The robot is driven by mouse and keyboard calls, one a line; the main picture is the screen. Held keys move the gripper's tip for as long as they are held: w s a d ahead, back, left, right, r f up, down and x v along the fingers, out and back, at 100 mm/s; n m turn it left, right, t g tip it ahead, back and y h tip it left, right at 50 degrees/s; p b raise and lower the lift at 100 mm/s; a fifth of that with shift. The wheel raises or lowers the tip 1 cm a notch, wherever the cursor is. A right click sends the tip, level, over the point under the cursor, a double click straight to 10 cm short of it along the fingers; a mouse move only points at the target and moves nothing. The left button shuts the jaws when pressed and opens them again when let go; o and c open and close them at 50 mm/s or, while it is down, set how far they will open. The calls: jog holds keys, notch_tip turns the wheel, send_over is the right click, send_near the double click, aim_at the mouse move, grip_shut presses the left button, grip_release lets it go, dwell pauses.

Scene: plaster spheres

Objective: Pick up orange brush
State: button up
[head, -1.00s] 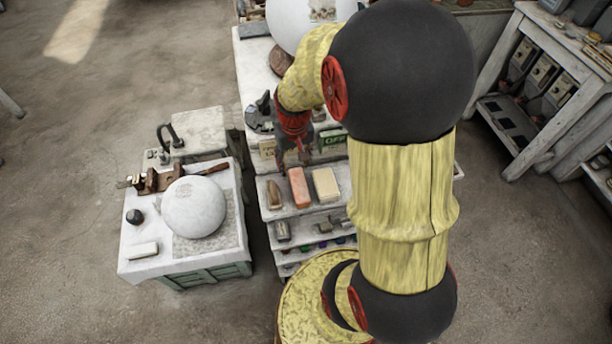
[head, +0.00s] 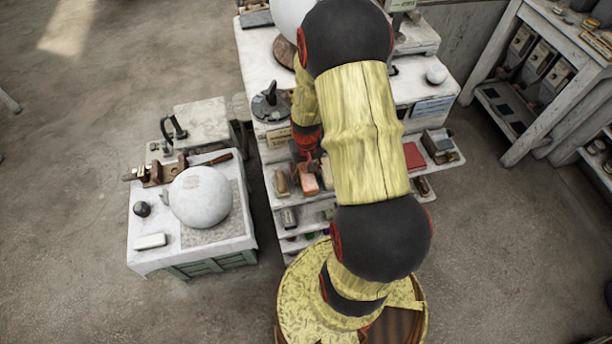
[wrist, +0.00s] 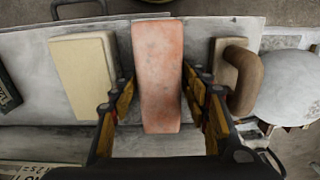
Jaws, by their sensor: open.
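The orange brush (head: 310,186) is a long pinkish-orange block on the upper shelf of the rack, partly covered by my gripper in the head view. In the wrist view the orange brush (wrist: 158,70) lies lengthwise in the middle. My gripper (wrist: 157,92) is open, with one finger on each side of the brush and gaps beside it. In the head view my gripper (head: 308,164) is small and over the brush's far part. I cannot tell how far above the shelf the fingertips are.
A cream block (wrist: 83,75) lies left of the brush in the wrist view, and a block with a brown handle (wrist: 238,75) lies right of it, both close to my fingers. A white sphere (head: 200,196) rests on a low table to the left.

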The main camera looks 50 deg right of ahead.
jog(key=shift+c, duration=1.3)
jog(key=c, duration=0.8)
jog(key=shift+o, duration=0.2)
